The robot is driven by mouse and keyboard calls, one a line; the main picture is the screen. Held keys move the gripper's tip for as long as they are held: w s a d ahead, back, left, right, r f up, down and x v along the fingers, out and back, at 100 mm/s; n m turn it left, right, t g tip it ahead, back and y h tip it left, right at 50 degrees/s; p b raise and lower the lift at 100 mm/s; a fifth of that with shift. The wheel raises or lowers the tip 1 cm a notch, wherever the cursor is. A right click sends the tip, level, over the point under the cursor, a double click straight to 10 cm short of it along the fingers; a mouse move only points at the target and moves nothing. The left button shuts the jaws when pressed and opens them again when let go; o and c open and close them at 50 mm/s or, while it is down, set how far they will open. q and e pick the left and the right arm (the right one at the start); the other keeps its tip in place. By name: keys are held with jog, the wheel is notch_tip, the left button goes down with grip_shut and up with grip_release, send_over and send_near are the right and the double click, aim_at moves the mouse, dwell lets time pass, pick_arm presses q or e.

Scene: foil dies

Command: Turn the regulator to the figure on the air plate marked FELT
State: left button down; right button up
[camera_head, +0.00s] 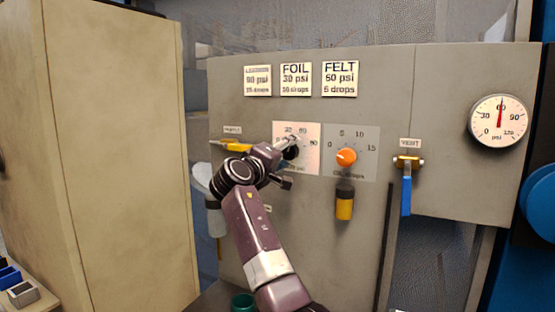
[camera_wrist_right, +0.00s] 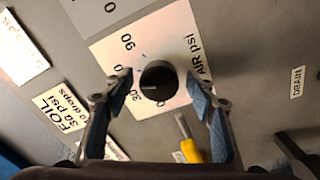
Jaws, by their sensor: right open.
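The black regulator knob (camera_wrist_right: 158,82) sits on a pale scale plate (camera_head: 311,160) marked in psi. My right gripper (camera_head: 288,146) is in front of it and hides part of it in the head view. In the wrist view my right gripper (camera_wrist_right: 158,88) is open, with one finger on each side of the knob and gaps visible. A faint mark on the knob faces left in that view; its exact figure is unclear. My left gripper is out of view.
An orange oil knob (camera_head: 346,157) is right of the regulator. A yellow-handled valve (camera_head: 237,147) is close on its left. A blue vent lever (camera_head: 406,193) hangs further right. The round gauge (camera_head: 500,121) has its red needle nearly upright, near 60.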

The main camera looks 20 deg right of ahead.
jog(key=v, duration=1.1)
